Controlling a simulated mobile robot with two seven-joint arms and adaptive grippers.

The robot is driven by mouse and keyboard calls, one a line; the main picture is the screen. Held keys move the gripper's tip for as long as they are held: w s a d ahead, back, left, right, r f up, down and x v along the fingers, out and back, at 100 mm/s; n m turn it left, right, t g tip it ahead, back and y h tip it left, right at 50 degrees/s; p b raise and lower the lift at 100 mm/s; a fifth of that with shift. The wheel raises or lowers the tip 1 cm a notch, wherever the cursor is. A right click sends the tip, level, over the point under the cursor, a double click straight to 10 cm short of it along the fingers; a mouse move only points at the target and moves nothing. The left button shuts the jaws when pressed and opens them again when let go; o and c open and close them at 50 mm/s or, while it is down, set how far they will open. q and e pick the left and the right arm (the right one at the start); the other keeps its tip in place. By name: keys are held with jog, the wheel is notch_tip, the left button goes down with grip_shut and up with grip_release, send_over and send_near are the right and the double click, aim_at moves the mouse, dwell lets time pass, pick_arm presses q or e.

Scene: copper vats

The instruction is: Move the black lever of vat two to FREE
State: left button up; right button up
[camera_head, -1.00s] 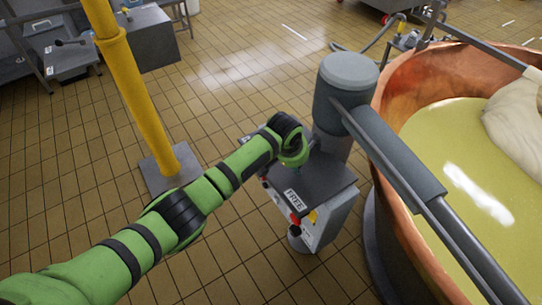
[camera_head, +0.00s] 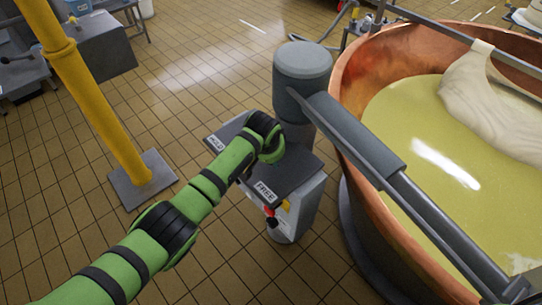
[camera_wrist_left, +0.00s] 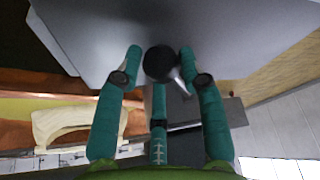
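The drive unit of a vat has a dark plate (camera_head: 300,170) with a FREE label (camera_head: 265,190) at its near end and another label, seemingly HOLD (camera_head: 216,143), at its left end. My left gripper (camera_head: 268,150) is over this plate, between the labels, and hides the lever in the head view. In the left wrist view a black round knob (camera_wrist_left: 160,63) on a short shaft lies between the teal fingers of my left gripper (camera_wrist_left: 161,60). My right gripper is not in view.
A copper vat (camera_head: 345,95) with yellowish liquid stands right of the drive unit, a grey bar (camera_head: 375,150) crossing over its rim. Red and yellow buttons sit on the unit's front. A yellow post (camera_head: 90,95) stands left. Tiled floor (camera_head: 190,95) between is clear.

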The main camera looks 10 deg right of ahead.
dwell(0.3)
pick_arm(q)
jog(key=v, duration=1.2)
jog(key=shift+d, duration=0.15)
jog(key=shift+f, duration=0.1)
